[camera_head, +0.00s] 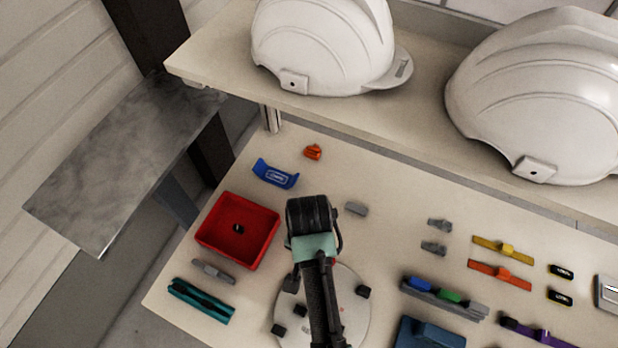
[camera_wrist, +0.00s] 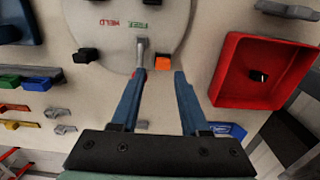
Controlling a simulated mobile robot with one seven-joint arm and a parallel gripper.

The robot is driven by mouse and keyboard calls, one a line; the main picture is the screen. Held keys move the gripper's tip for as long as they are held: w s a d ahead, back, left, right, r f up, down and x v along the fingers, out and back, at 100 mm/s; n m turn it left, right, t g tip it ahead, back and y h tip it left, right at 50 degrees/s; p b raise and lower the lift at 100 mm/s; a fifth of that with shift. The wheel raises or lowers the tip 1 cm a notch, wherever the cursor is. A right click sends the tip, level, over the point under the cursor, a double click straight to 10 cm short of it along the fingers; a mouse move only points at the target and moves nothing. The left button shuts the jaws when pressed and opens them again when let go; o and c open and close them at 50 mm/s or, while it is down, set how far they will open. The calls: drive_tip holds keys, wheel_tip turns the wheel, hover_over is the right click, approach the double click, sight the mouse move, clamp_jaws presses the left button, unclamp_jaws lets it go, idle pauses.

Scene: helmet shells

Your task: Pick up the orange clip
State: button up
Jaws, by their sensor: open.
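A small orange piece (camera_head: 313,152) sits at the back left of the table in the head view, behind a blue bracket (camera_head: 274,174). In the wrist view, a small orange block (camera_wrist: 162,80) shows at the rim of the pale round disc (camera_wrist: 112,62), between my fingers in the picture and closer to the right one. My arm seems to hide this block in the head view. I cannot tell which one is the clip. My gripper (camera_wrist: 158,78) is open and holds nothing, above the table. The head view hides its fingers.
A red tray (camera_head: 205,231) with a small black piece stands left of my arm. Black blocks (camera_head: 362,291) and a metal lever (camera_wrist: 142,52) are on the disc. A grey block (camera_head: 356,208) lies right of my arm. White helmets (camera_head: 325,45) stand on the raised back shelf.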

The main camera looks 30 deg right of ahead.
drive_tip(key=shift+w+d+f+p, duration=0.15)
drive_tip(key=shift+w+f, duration=0.1)
drive_tip(key=shift+f, duration=1.4)
drive_tip(key=shift+w+f+p, duration=0.15)
drive_tip(key=shift+w+f, duration=0.05)
drive_tip(key=shift+f, duration=1.45)
clamp_jaws()
